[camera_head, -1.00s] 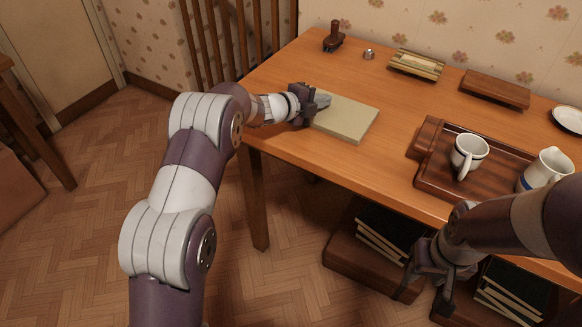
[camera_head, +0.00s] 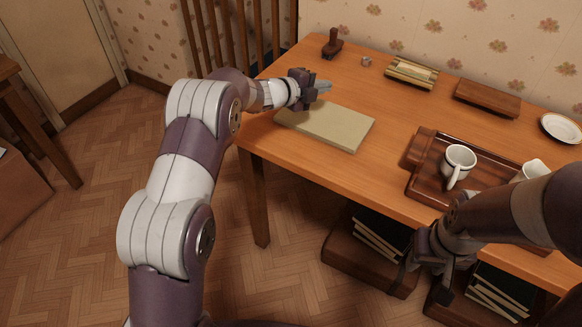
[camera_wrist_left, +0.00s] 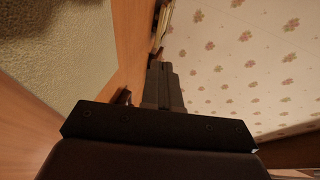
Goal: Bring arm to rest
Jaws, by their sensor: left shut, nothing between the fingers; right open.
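My left gripper (camera_head: 322,87) is shut and empty. It hangs just above the table, beyond the far left part of a flat beige block or book (camera_head: 335,127). In the left wrist view my left gripper (camera_wrist_left: 163,75) shows its fingers together against the wall and table edge, with the beige surface (camera_wrist_left: 60,40) at upper left. My right gripper (camera_head: 428,270) is low in front of the table's front edge, near the boxes underneath. It is open and holds nothing that I can see. My right forearm hides part of the tray and the table front.
A wooden tray (camera_head: 424,180) holds a white mug (camera_head: 458,165) and a partly hidden white jug (camera_head: 534,170). A stamp (camera_head: 333,44), a small metal piece (camera_head: 366,61), a cream-topped holder (camera_head: 411,73), a brown block (camera_head: 487,98) and a plate (camera_head: 561,127) line the back. Boxes of books (camera_head: 368,262) stand below.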

